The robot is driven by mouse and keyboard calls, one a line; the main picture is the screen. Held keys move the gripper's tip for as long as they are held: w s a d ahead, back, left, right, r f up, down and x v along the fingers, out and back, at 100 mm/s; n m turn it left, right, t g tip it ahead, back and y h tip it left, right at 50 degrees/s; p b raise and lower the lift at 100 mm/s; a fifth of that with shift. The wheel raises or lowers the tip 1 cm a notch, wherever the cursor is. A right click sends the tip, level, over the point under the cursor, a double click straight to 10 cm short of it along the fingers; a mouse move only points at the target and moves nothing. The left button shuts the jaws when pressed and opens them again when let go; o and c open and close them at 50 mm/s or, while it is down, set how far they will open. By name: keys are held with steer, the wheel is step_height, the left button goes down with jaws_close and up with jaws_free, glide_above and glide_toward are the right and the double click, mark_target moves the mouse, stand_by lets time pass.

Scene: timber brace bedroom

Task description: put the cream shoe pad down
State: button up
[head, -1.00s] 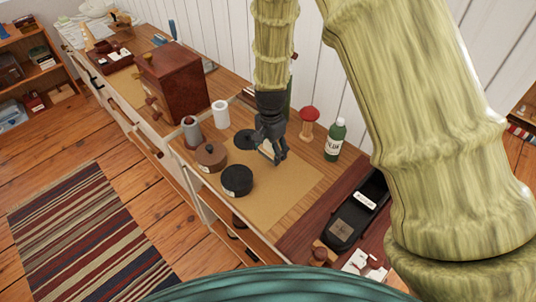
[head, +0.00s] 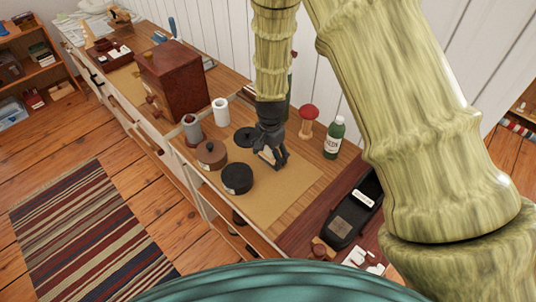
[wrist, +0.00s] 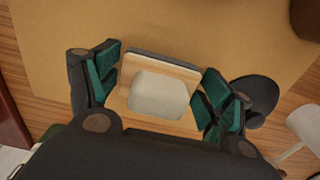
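The cream shoe pad (wrist: 158,95) is a small block with a pale rounded patch on a tan, wood-like body and a dark far edge, in the wrist view. My gripper (wrist: 160,90) has its green finger pads against the block's left and right sides. It looks shut on the pad. In the head view, my gripper (head: 270,160) points down over the tan mat (head: 285,195), with a pale bit of the pad (head: 267,156) showing at the fingers. I cannot tell whether the pad touches the mat.
A black round tin (head: 237,179), a brown lidded pot (head: 211,154) and a dark disc (head: 246,138) lie left of my gripper. A red-topped stand (head: 308,122) and a green bottle (head: 334,138) stand to the right. The mat's front right part is clear.

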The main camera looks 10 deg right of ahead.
steer(key=shift+o, duration=0.2)
steer(key=shift+r, duration=0.1)
steer(key=shift+r+b, duration=1.4)
steer(key=shift+r, duration=4.65)
